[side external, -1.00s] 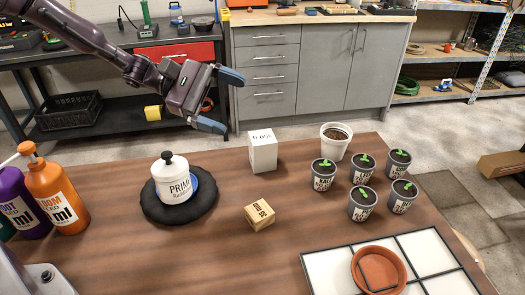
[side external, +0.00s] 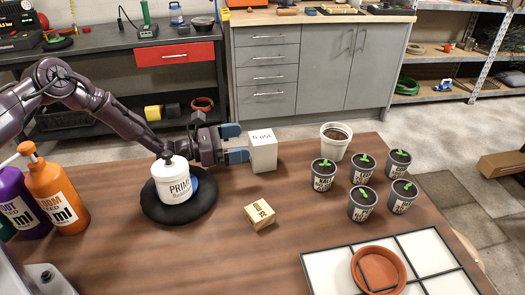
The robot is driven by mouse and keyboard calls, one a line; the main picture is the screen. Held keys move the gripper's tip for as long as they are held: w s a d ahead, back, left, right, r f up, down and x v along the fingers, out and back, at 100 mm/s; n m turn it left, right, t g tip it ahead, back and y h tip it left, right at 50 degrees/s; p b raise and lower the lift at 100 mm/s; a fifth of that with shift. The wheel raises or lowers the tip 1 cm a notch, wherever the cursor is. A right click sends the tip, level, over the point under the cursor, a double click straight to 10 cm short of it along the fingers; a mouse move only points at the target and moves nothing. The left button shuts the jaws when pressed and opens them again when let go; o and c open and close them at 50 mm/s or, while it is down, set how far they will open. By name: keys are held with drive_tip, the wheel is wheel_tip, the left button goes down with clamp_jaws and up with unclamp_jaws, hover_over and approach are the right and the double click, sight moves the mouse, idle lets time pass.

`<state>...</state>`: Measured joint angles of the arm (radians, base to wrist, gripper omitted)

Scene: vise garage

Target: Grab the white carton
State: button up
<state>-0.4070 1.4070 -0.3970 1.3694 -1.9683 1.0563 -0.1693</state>
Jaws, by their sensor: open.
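The white carton (side external: 264,153) stands upright on the brown wooden table, near its back edge. It has dark print on its top. My gripper (side external: 236,143) is low over the table at the carton's left side. Its two blue-tipped fingers are apart and point right, toward the carton. The nearer fingertip is at the carton's left face; I cannot tell whether it touches. The farther finger is partly behind the carton's upper left edge.
A white jar (side external: 175,181) with a black knob stands on a round black pad (side external: 157,212), close below my wrist. A small wooden block (side external: 260,215) lies in front of the carton. A white pot (side external: 334,140) and several seedling pots (side external: 362,204) stand to the right. Orange bottle (side external: 52,193) at left.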

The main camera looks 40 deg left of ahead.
sight(262, 137)
drive_tip(key=shift+x, duration=3.4)
drive_tip(key=shift+r, duration=0.15)
drive_tip(key=c, duration=1.2)
drive_tip(key=shift+r, duration=0.1)
